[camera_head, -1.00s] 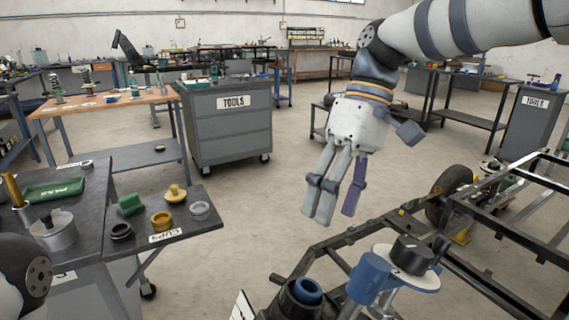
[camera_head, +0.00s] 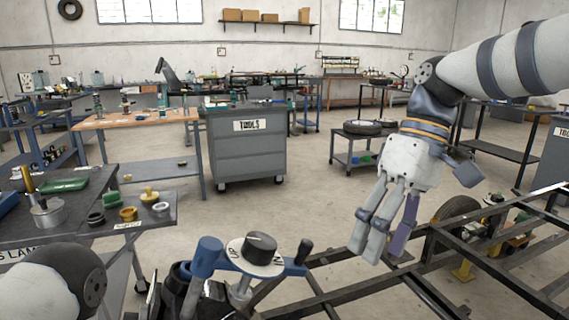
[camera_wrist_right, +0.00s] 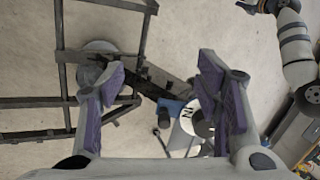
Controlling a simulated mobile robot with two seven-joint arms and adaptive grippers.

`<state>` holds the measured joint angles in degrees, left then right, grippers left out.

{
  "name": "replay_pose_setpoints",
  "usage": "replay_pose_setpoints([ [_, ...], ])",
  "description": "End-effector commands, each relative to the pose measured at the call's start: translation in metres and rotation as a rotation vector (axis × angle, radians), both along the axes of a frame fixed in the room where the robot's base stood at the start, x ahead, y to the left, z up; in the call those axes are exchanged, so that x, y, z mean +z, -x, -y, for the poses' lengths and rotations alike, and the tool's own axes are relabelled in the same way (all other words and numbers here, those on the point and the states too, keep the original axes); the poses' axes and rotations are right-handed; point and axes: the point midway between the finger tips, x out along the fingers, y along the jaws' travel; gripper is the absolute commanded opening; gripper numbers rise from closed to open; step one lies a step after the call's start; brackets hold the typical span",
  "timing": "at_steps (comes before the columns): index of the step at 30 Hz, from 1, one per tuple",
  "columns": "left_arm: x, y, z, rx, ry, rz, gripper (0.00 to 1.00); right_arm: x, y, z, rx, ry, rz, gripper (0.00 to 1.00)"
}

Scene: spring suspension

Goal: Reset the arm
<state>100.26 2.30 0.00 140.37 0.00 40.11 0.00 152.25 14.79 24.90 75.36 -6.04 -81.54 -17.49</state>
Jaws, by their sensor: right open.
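My right arm comes in from the upper right of the head view. Its gripper (camera_head: 384,246) hangs fingers down above the black metal frame (camera_head: 428,290), apart from it and empty. In the right wrist view the same gripper (camera_wrist_right: 160,98) shows its two purple-padded fingers wide apart, with nothing between them in their grip. My left arm shows only as a white and dark rounded link at the lower left of the head view; its gripper is out of the head view.
A blue device with a black knob on a round white dial (camera_head: 257,257) stands at the front middle. A dark table with cups (camera_head: 129,213) is at the left. A grey tools cabinet (camera_head: 245,160) stands behind, with open floor before it. A wheel (camera_head: 458,212) sits by the frame.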

Motion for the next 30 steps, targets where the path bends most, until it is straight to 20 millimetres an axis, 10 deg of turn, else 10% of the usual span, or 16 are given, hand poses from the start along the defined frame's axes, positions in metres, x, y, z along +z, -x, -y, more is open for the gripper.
replay_pose_setpoints([
  [7, -0.001, 0.000, 0.000, 0.001, -0.001, 0.000, 0.63, -0.233, 0.051, -0.010, -0.233, 0.088, -0.089, 0.58],
  [13, 0.000, 0.000, 0.000, 0.000, 0.000, 0.000, 0.63, -0.369, 0.188, 0.022, -0.430, 0.231, -0.114, 0.58],
  [18, 0.000, 0.000, 0.000, 0.000, 0.000, 0.000, 0.63, -0.397, 0.303, 0.064, -0.533, 0.365, -0.090, 0.58],
  [21, 0.000, 0.000, 0.000, 0.000, 0.000, 0.001, 0.63, -0.392, 0.336, 0.079, -0.555, 0.410, -0.069, 0.58],
  [30, 0.000, 0.000, 0.000, 0.000, 0.000, 0.001, 0.63, -0.389, 0.346, 0.085, -0.567, 0.425, -0.051, 0.58],
])
